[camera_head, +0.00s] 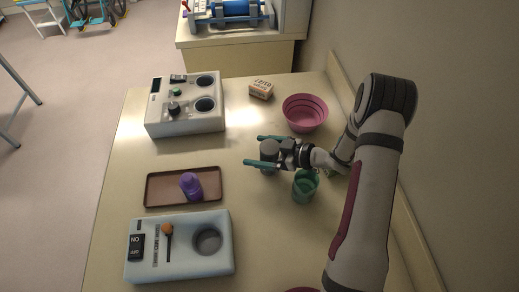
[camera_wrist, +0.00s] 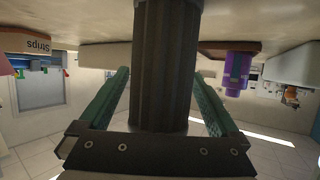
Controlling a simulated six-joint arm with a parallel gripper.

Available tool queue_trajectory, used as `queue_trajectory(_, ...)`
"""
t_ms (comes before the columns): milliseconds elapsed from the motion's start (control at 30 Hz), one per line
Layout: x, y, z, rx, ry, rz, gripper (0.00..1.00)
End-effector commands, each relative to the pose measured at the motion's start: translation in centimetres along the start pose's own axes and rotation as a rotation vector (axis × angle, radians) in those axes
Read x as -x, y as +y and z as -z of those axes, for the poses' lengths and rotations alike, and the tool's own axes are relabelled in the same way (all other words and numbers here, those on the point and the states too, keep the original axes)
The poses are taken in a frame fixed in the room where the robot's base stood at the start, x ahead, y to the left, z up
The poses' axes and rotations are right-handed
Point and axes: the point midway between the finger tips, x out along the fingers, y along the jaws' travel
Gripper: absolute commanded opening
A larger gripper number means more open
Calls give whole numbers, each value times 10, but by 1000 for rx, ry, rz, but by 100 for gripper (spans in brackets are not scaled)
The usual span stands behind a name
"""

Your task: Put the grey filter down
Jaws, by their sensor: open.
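The grey filter (camera_head: 268,157) is a dark grey ribbed cylinder near the middle of the table (camera_head: 245,210). It appears to stand upright on the table. My gripper (camera_head: 257,150) is open, with one green finger on each side of the filter. In the wrist view, which is upside down, the filter (camera_wrist: 165,65) fills the middle between the spread fingers, with a gap on both sides.
A green cup (camera_head: 305,187) stands close beside my gripper. A pink bowl (camera_head: 305,112) and a small box (camera_head: 261,89) are behind. On the left are a grey device (camera_head: 185,118), a brown tray (camera_head: 160,188) with a purple bottle (camera_head: 190,186), and a pale blue device (camera_head: 180,262).

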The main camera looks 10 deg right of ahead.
Motion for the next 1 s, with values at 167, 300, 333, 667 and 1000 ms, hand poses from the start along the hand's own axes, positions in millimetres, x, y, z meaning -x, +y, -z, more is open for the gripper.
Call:
queue_trajectory(167,31,2,2,1,0,-6,98)
queue_trajectory(300,73,2,2,0,0,-7,98)
queue_trajectory(333,81,1,2,1,0,-6,98)
queue_trajectory(667,120,29,13,1,-88,-131,98)
queue_trajectory(1000,240,0,86,-638,-676,-1063,98)
